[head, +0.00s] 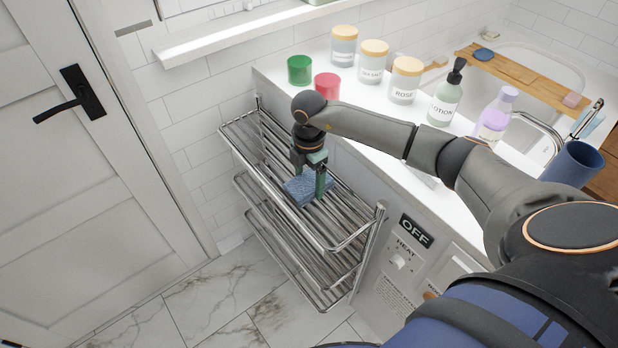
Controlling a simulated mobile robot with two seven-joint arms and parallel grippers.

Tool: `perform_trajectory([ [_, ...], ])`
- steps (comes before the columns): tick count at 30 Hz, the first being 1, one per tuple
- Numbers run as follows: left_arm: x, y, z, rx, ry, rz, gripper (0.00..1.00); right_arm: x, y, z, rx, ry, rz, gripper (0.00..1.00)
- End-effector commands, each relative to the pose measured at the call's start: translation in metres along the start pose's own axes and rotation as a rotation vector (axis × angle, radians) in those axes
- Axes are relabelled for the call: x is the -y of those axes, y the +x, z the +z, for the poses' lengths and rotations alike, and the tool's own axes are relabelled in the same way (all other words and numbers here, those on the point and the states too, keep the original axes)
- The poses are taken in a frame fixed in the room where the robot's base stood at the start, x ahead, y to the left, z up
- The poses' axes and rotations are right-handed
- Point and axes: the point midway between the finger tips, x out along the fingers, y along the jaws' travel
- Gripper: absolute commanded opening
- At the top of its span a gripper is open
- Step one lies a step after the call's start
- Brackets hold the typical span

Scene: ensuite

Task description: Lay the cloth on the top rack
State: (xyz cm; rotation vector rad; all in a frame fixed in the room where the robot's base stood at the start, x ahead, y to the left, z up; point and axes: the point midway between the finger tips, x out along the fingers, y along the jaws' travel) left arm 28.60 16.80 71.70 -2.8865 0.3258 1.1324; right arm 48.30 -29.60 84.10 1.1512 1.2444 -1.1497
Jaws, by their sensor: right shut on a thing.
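A blue cloth (299,190) is at the top rack (268,162), a chrome shelf of parallel bars. My right gripper (311,182) reaches down from above and is shut on the cloth. The cloth is low over the front part of the bars; I cannot tell whether it touches them. Part of the cloth is hidden by the fingers. My left gripper is not in view.
Lower chrome racks (290,245) hang below the top one. The white counter (400,150) behind holds a green cup (300,70), a red cup (327,86), jars (405,82) and bottles (445,98). A door (90,190) stands left. An "OFF" heat panel (405,255) is right of the racks.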

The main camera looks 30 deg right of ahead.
Motion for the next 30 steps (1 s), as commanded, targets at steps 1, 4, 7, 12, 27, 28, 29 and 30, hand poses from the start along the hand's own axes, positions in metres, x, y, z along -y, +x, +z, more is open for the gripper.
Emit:
perform_trajectory([
  [1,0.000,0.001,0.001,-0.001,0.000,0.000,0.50,0.000,0.003,0.000,0.000,0.000,-0.001,0.29],
  [4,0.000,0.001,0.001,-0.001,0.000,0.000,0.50,0.000,0.003,0.000,0.000,0.000,0.000,0.92],
  [7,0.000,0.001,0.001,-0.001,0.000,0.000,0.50,0.000,0.003,0.000,0.000,0.000,-0.001,1.00],
  [12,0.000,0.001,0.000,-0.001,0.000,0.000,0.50,0.000,0.002,0.000,0.000,0.000,-0.001,1.00],
  [27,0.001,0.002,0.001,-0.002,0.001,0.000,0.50,-0.001,-0.074,0.000,-0.001,-0.002,0.005,1.00],
  [28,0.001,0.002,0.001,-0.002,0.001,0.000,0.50,-0.001,-0.080,0.000,0.000,-0.001,0.004,1.00],
  [29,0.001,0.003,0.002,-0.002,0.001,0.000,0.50,-0.001,-0.086,0.000,0.000,0.000,0.004,1.00],
  [30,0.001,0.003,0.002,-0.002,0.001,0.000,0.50,-0.001,-0.093,0.000,0.000,0.000,0.003,1.00],
])
